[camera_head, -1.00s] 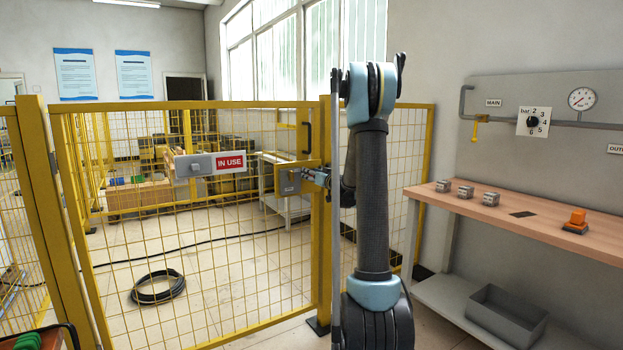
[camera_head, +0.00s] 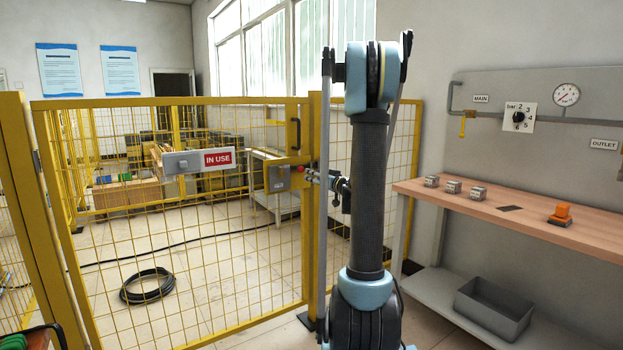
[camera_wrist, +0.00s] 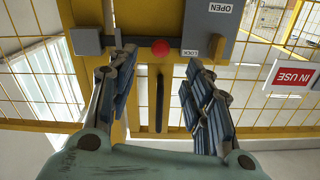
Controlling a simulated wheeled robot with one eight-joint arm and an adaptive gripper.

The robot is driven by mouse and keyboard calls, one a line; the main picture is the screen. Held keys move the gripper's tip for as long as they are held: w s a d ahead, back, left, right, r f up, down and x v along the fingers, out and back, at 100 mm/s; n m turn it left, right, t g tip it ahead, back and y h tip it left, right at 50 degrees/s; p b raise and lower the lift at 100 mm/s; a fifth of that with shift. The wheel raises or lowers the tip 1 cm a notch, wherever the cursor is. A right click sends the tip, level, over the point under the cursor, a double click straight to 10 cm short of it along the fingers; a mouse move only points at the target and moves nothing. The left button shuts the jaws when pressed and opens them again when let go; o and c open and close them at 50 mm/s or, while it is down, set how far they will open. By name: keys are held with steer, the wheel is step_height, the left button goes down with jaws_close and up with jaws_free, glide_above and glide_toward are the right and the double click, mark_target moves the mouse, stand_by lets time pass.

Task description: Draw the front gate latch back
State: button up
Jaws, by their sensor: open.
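The front gate (camera_head: 185,221) is a yellow mesh gate that looks closed. Its latch (camera_head: 278,178) is a grey box on the right side, with a small red knob (camera_head: 300,169). In the wrist view the red knob (camera_wrist: 160,48) sits on a bar beside the grey plate (camera_wrist: 208,22), which has OPEN and LOCK labels; the knob is by LOCK. My gripper (camera_wrist: 160,88) is open and empty, its fingers apart on either side of a dark upright bar and below the knob in the picture. In the head view my gripper (camera_head: 309,177) is just right of the latch.
A red IN USE sign (camera_head: 218,158) hangs on the gate. A black handle (camera_head: 295,135) is above the latch. A wooden bench (camera_head: 490,208) with small blocks and an orange item stands on the right. A coiled black hose (camera_head: 148,286) lies behind the mesh.

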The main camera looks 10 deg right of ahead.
steer(key=shift+s, duration=0.1)
steer(key=c, duration=0.6)
steer(key=shift+d+m, duration=0.25)
steer(key=shift+m, duration=0.25)
steer(key=c, duration=0.5)
steer(key=d+m, duration=0.1)
steer(key=m, duration=0.1)
steer(key=d+m, duration=0.1)
steer(key=m, duration=0.1)
steer(key=d+r+m+h, duration=0.1)
steer(key=m, duration=0.1)
steer(key=shift+m, duration=0.4)
steer(key=m+h, duration=0.1)
steer(key=m, duration=0.7)
glide_toward(305, 168)
steer(key=shift+r+x, duration=0.15)
steer(key=shift+x, duration=0.55)
steer(key=shift+r+x, duration=0.2)
steer(key=shift+x, duration=0.45)
